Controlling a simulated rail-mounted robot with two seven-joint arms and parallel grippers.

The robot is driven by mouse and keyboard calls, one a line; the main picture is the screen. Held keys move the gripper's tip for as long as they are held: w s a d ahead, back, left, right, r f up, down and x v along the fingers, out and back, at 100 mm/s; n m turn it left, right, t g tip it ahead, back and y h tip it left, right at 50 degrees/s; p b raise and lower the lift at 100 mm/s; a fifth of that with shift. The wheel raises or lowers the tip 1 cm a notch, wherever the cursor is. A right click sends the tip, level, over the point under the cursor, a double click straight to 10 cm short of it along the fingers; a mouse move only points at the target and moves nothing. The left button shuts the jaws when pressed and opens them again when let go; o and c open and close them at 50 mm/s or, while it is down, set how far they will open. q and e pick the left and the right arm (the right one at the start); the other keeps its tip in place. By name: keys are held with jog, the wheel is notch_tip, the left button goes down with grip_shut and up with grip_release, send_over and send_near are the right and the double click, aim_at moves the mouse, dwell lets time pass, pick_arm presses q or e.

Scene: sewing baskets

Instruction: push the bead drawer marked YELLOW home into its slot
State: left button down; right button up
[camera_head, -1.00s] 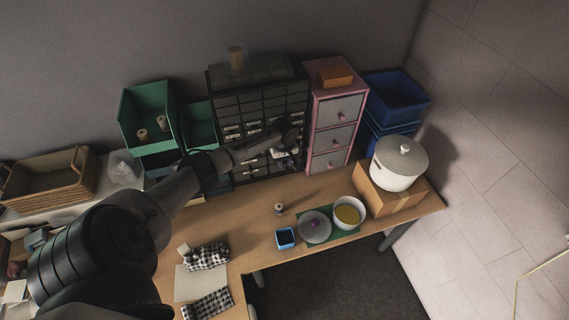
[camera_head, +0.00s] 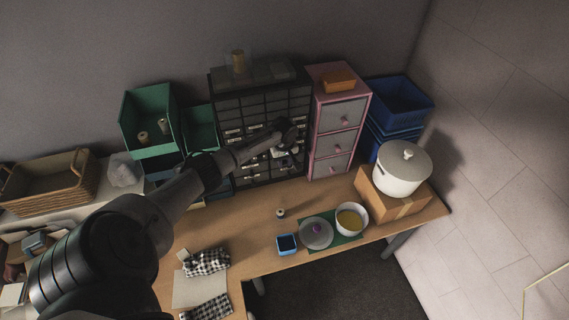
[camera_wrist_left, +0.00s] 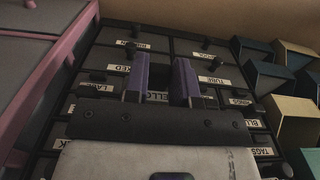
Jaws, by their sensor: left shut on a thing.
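The black drawer cabinet (camera_head: 267,104) stands against the back wall with rows of small labelled drawers. In the left wrist view, the drawer marked YELLOW (camera_wrist_left: 158,96) shows part of its label, "LLO", between my fingers. My left gripper (camera_wrist_left: 161,80) has its two purple fingers either side of the middle of that drawer and is shut on it. The exact grip point is hidden, and I cannot tell how far the drawer stands out. In the head view, my left gripper (camera_head: 284,150) is at the lower right of the cabinet front. My right gripper is not in view.
A pink drawer unit (camera_head: 335,143) stands close at the cabinet's right. Green bins (camera_head: 147,112) stand at its left. A white pot (camera_head: 402,170) sits on a box at the right. Bowls and a blue container (camera_head: 287,244) lie near the table's front edge.

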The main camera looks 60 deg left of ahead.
pick_arm(q)
jog(key=shift+a, duration=0.15)
jog(key=c, duration=0.9)
grip_release()
jog(key=shift+o, duration=0.2)
notch_tip(320, 180, up, 14)
jog(key=b, duration=0.1)
jog(key=shift+b, duration=0.35)
